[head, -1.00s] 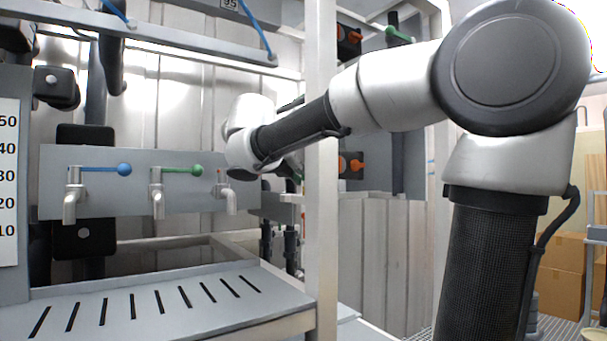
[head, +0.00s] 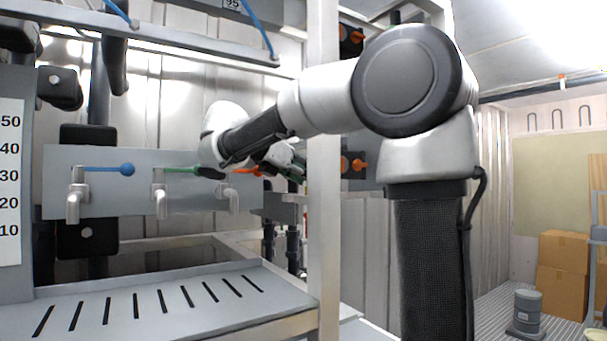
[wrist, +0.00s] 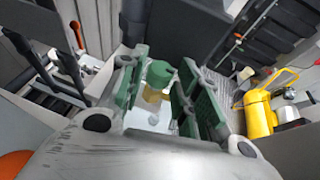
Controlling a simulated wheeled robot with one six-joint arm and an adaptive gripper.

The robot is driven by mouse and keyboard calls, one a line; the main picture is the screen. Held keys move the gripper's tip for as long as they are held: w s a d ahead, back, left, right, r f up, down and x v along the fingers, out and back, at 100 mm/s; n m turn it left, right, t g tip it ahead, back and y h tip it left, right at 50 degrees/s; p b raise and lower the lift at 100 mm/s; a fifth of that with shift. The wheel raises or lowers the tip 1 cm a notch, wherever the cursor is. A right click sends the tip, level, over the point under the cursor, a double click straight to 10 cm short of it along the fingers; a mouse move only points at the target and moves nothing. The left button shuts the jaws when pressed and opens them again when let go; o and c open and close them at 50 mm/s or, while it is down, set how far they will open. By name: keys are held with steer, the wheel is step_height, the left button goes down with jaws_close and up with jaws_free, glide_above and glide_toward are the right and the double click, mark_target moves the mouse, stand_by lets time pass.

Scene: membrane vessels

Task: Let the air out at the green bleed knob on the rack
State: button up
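The green bleed knob (wrist: 160,73) shows in the wrist view, on top of a brass-coloured fitting (wrist: 154,93). My gripper (wrist: 160,85) has its green-padded fingers apart, one on each side of the knob in the picture. The knob appears beyond or between the fingertips; I cannot tell how deep, and I see no clear contact. In the head view my gripper (head: 290,170) is small and partly hidden beside the white post, and I cannot make out the bleed knob there.
A panel (head: 120,203) carries taps with blue (head: 127,169), green (head: 185,170) and red levers. The white post (head: 322,230) stands close to my gripper. Orange-handled valves (head: 358,165) sit behind it. A yellow object (wrist: 259,113) lies right in the wrist view.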

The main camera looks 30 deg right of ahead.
steer(key=shift+o, duration=0.7)
steer(key=v, duration=1.2)
